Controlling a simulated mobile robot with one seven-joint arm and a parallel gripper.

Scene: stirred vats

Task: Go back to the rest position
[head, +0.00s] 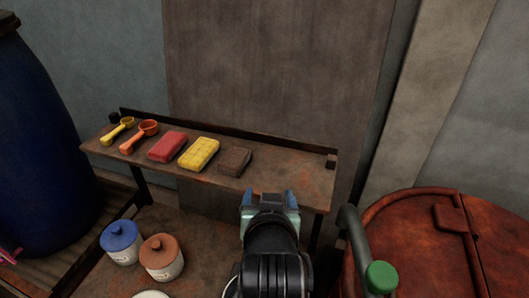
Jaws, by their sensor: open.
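My gripper (270,199) is at the lower middle of the head view, seen from behind at the end of my black arm. It is open, and I see nothing between its fingers. It is in front of the right part of a rusty shelf (308,185). I cannot tell how far it is from the shelf edge.
The shelf holds a yellow scoop (118,131), an orange scoop (138,137), a red block (167,146), a yellow block (199,153) and a brown block (235,161). A blue-lidded jar (121,243) and brown-lidded jar (161,258) stand below. A rusty vat (418,235) is right, a blue barrel (40,140) left.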

